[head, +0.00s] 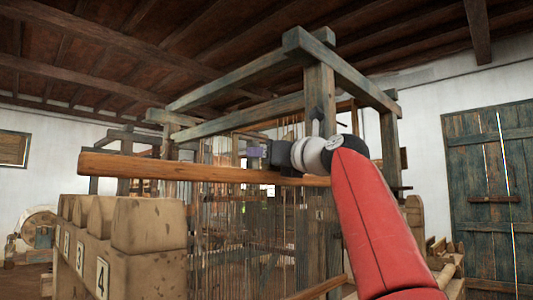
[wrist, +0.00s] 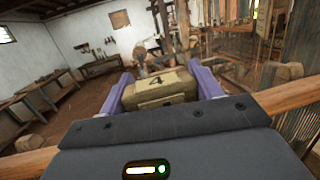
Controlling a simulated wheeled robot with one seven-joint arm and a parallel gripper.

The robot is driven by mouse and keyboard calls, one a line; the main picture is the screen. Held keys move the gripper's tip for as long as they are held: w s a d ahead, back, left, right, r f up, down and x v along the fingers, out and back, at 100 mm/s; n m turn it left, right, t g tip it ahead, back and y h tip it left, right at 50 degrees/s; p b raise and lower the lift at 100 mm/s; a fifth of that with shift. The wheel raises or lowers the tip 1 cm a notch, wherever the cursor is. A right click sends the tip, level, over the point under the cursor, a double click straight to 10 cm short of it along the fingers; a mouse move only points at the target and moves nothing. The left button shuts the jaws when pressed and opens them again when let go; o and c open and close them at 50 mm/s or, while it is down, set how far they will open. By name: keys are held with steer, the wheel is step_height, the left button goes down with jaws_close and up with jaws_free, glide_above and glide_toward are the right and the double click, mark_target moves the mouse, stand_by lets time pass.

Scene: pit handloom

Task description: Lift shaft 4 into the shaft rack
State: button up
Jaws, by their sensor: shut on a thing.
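Shaft 4 is a long wooden bar (head: 160,167) held high and nearly level in front of the loom, tilted slightly down to the right. My gripper (head: 254,153) is at its upper edge, right of its middle. In the wrist view the purple fingers are shut on a tan block marked 4 (wrist: 160,92), with the bar (wrist: 285,97) running past on both sides. The shaft rack (head: 148,226) is at the lower left, with blocky tops and number plates, one reading 4 (head: 102,278). The bar's left end is above the rack in the picture; whether they touch I cannot tell.
The loom's timber frame (head: 318,95) stands close behind and right of the bar, with a beam overhead. Many thin cords (head: 225,215) hang below the bar. A blue-grey door (head: 490,170) is at the right. In the wrist view a bench (wrist: 40,95) stands by the wall.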

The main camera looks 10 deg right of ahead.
mark_target(267, 179)
steer(key=shift+w+a, duration=0.35)
steer(key=shift+a, duration=0.1)
steer(key=shift+d+f+b, duration=0.15)
steer(key=shift+f+b, duration=0.6)
steer(key=shift+f, duration=2)
steer(key=o, duration=1.7)
steer(key=shift+b+v, duration=2.1)
steer(key=shift+v, duration=5.25)
steer(key=shift+s, duration=0.1)
